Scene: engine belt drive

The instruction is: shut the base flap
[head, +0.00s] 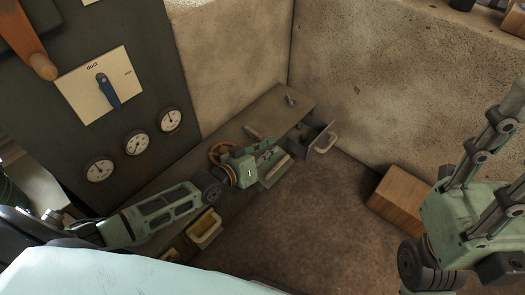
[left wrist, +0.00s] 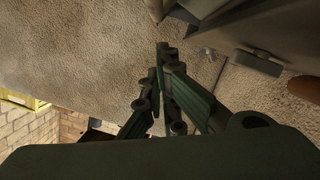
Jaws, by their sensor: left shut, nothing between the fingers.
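The base flap (head: 320,143), a dark panel with a pale handle, stands out from the front of the low base near its right end, so it is open. My left gripper (head: 278,162) is shut and empty in front of the base, to the left of the flap and apart from it. In the left wrist view the shut fingers (left wrist: 163,70) point toward a rough tan surface. A dark part at upper right there is too unclear to name.
A grey panel with gauges (head: 138,142) and a blue-handled duct switch (head: 108,90) stands behind my left arm. A yellow-edged part (head: 205,229) sits below that arm. A wooden box (head: 400,201) lies against the wall at right. The brown floor between is clear.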

